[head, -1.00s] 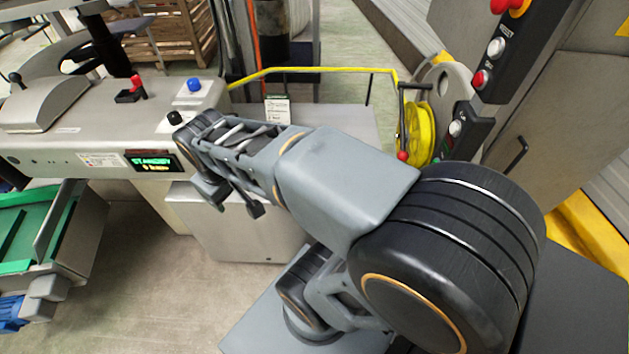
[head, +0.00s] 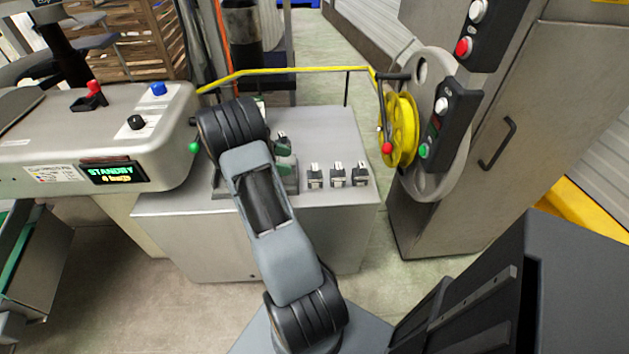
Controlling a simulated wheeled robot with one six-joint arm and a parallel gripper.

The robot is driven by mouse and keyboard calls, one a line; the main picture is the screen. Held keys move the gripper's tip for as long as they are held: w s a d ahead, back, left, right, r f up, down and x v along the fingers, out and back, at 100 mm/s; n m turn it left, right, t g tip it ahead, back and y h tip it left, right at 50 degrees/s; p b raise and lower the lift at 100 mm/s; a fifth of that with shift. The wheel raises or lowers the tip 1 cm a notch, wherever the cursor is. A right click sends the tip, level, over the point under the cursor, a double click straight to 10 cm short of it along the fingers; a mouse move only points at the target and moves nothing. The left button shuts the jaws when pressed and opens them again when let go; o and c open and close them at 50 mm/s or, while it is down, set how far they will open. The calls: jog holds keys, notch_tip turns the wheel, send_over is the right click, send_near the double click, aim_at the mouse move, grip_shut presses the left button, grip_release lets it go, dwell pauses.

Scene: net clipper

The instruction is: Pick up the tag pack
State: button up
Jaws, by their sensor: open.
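I cannot tell for sure which thing is the tag pack. Three small black-and-white blocks, at left (head: 314,176), middle (head: 338,175) and right (head: 360,174), stand in a row on the grey cabinet top (head: 325,130). A small pale card-like piece with some green (head: 260,104) shows just behind my arm's upper joint and is mostly hidden. My gripper does not show; my arm rises in front of the cabinet and covers part of its top.
A grey-and-green device (head: 285,165) stands beside my arm, partly hidden. A yellow reel (head: 401,130) and button panel (head: 450,120) are on the right. A yellow rail (head: 290,70) runs behind. The control console (head: 60,150) with a green display stands left.

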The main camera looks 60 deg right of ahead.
aim_at(321, 174)
jog(key=x, duration=1.2)
jog(key=shift+s+r, duration=0.1)
jog(key=shift+s, duration=0.15)
jog(key=shift+c, duration=0.3)
jog(key=c, duration=1)
jog(key=shift+r, duration=0.1)
